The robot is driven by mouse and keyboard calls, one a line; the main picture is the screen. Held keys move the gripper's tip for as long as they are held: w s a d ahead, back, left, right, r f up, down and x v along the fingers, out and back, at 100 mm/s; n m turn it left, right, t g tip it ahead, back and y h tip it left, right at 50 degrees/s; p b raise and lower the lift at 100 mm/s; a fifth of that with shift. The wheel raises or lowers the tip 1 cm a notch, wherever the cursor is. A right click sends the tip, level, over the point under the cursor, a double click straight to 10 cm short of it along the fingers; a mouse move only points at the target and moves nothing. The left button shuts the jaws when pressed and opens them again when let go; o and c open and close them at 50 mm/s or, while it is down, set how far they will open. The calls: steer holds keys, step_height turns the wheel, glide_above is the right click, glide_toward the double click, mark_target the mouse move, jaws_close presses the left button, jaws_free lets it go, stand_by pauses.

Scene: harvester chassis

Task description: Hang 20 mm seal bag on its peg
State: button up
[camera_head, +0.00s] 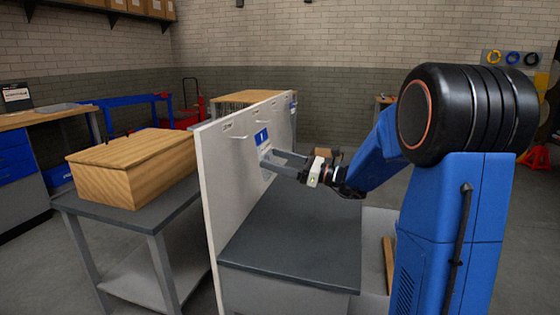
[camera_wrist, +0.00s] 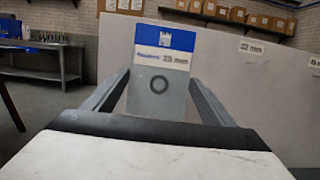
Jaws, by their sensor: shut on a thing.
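The seal bag (camera_wrist: 155,100) is grey with a dark ring showing on it, under a blue and white header card (camera_wrist: 165,48). The print on the card is too blurred to read surely. My gripper (camera_wrist: 160,78) is shut on the bag, one finger at each side, and the bag hangs roughly upright. Thin pegs (camera_head: 240,137) stick out from the board. I cannot tell whether the bag touches a peg.
Small labels (camera_wrist: 252,47) mark the board to the right of the bag. A dark-topped table (camera_head: 300,240) stands on my side of the board. A wooden box (camera_head: 135,165) sits on another table left of the board. Another small bag (camera_head: 293,103) hangs near the board's far end.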

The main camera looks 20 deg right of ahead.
steer(key=w+a+f, duration=0.1)
steer(key=w+a, duration=0.3)
steer(key=a, duration=0.2)
steer(key=shift+w+f, duration=0.2)
steer(key=shift+f, duration=0.05)
stand_by(0.9)
steer(key=shift+a, duration=0.1)
stand_by(0.6)
steer(key=o, duration=1.2)
steer(key=v, duration=1.7)
